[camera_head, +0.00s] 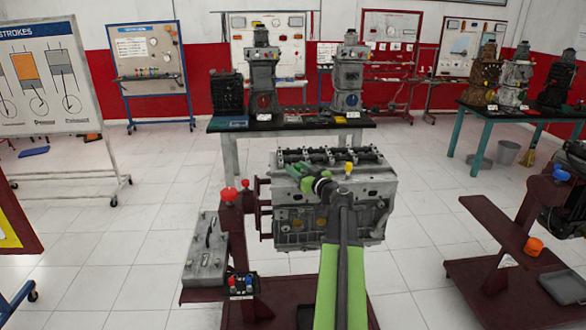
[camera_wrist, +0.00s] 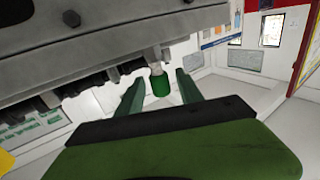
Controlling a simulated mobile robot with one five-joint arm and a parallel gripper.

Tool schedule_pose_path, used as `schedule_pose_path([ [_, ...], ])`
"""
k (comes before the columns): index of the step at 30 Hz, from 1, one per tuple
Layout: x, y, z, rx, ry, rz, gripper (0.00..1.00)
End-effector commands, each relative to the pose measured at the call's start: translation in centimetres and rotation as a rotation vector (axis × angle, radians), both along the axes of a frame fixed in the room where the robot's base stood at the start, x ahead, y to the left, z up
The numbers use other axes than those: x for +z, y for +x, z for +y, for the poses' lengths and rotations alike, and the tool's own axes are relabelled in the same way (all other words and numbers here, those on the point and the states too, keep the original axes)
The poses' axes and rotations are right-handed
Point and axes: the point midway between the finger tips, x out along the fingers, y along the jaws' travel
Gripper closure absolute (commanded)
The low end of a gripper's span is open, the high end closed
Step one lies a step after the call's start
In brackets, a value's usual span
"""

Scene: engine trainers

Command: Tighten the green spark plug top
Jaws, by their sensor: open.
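The green spark plug top (camera_wrist: 161,85) shows in the wrist view as a small green cylinder on a pale stem at the edge of the grey engine block (camera_wrist: 110,40). My gripper (camera_wrist: 157,88) is open, with one finger on each side of the green top and visible gaps between. In the head view my gripper (camera_head: 300,172) is at the upper left of the engine block (camera_head: 375,185), and the green top cannot be told apart from the green gripper there. A yellow top (camera_head: 348,168) stands on the block to the right of my gripper.
The engine sits on a dark red stand with a red knob (camera_head: 229,194) and a grey box (camera_head: 207,255) at its left. A black-topped table (camera_head: 300,125) with engine models stands behind. Another red stand (camera_head: 500,285) is at the right. Tiled floor between is clear.

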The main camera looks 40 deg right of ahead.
Motion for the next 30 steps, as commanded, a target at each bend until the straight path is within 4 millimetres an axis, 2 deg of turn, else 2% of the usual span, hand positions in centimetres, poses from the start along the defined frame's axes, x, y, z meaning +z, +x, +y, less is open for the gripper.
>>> schedule_pose_path([
  [2,0.00,0.05,0.07,0.001,0.000,0.000,0.59],
  [9,0.00,0.08,0.13,0.002,0.000,0.000,0.91],
  [12,0.00,0.08,0.14,0.002,0.000,0.000,1.00],
  [23,0.00,0.08,0.30,-0.022,0.000,0.000,1.00],
  [30,-0.01,0.08,0.50,-0.144,0.000,0.000,1.00],
])
